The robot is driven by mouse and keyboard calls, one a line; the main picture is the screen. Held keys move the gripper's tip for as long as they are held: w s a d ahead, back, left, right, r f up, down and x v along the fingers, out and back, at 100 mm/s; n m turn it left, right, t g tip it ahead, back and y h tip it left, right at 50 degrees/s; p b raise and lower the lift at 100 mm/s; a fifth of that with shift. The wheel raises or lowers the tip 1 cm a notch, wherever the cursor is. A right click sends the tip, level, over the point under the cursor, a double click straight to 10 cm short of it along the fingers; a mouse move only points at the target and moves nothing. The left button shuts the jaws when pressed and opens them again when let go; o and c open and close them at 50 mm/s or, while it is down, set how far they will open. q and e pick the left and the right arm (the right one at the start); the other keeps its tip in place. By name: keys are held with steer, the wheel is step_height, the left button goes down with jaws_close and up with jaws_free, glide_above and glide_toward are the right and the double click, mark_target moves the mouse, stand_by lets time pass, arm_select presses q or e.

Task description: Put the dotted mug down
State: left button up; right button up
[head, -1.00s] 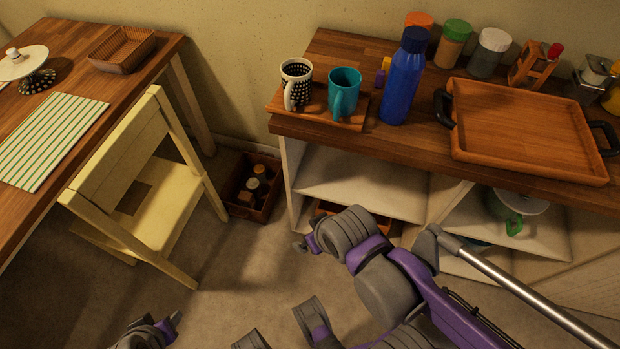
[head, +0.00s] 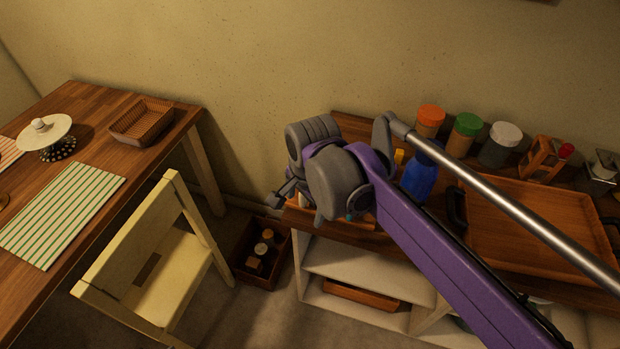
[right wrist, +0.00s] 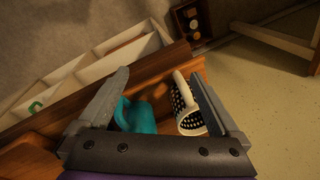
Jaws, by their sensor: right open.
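In the head view my right gripper (head: 277,198) is over the left end of the counter, and my arm hides the dotted mug and nearly all of the teal one. The small wooden tray (head: 302,213) shows partly below it. My left gripper is out of view.
A blue bottle (head: 418,180) stands just right of my arm, with several lidded jars (head: 465,135) behind. A large wooden tray (head: 530,215) covers the counter's right. A chair (head: 150,260) and a table with a striped mat (head: 62,213) are at left.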

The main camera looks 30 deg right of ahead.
steer(key=w+d+r+m, duration=0.1)
steer(key=w+m, duration=0.1)
steer(key=m, duration=0.1)
steer(key=w+d+r+m+g, duration=0.1)
steer(key=w+m, duration=0.1)
steer(key=m, duration=0.1)
steer(key=w+d+r+m+g, duration=0.1)
steer(key=w+m, duration=0.1)
steer(key=m, duration=0.1)
steer(key=shift+r, duration=0.35)
steer(key=shift+w+d+f+m, duration=0.1)
steer(key=shift+w+f+m, duration=0.1)
steer(key=shift+m, duration=0.2)
step_height(320, 180, down, 10)
steer(key=shift+w+f+b, duration=0.1)
steer(key=shift+f+b, duration=0.1)
steer(key=shift+b, duration=0.2)
jaws_close()
